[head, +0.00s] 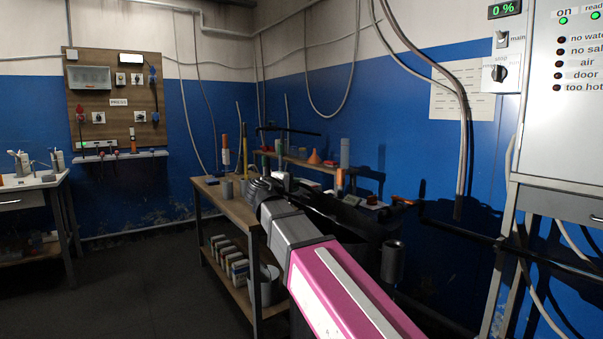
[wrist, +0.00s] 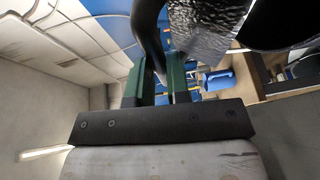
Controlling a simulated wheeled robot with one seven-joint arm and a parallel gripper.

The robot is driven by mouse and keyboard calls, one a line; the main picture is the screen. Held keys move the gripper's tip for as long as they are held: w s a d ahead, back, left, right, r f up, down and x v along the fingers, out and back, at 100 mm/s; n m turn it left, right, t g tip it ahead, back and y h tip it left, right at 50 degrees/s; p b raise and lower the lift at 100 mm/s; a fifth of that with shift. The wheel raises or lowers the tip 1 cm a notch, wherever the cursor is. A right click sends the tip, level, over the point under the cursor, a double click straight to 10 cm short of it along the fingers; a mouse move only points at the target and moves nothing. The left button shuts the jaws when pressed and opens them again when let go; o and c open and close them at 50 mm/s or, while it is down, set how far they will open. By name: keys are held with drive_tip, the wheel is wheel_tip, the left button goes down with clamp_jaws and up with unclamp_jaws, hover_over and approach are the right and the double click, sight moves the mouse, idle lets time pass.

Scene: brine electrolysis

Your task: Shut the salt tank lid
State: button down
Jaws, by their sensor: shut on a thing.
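My gripper (wrist: 158,84) shows in the wrist view with its two green fingers close together. They are shut on a dark curved bar (wrist: 151,35), which looks like the lid's handle. Beside it, at the top, are a rough grey grainy surface (wrist: 205,22), perhaps salt, and a smooth black rounded shape (wrist: 280,20). I cannot tell which is lid and which is tank. In the head view, a black body (head: 345,215), possibly the salt tank, stands behind my pink and grey arm. My arm hides much of it, and the lid's angle cannot be told.
A wooden workbench (head: 228,203) with bottles and tools stands beyond my arm, with containers on its lower shelf. A white control cabinet (head: 565,130) stands at right. A black pipe (head: 465,226) runs towards it. A tool board (head: 115,98) hangs at left. Floor at left is clear.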

drive_tip(key=s+a+f+n+t+h, duration=0.1)
drive_tip(key=f+t, duration=0.1)
drive_tip(key=f, duration=0.7)
drive_tip(key=s+a+f+n+t+h, duration=0.1)
drive_tip(key=a+f+n+t, duration=0.1)
drive_tip(key=f, duration=0.8)
drive_tip(key=shift+s+a+t+h, duration=0.25)
drive_tip(key=shift+t+h, duration=0.05)
drive_tip(key=shift+t, duration=0.2)
drive_tip(key=shift+f, duration=0.1)
drive_tip(key=c, duration=1.1)
unclamp_jaws()
drive_tip(key=v, duration=1)
drive_tip(key=shift+s, duration=0.35)
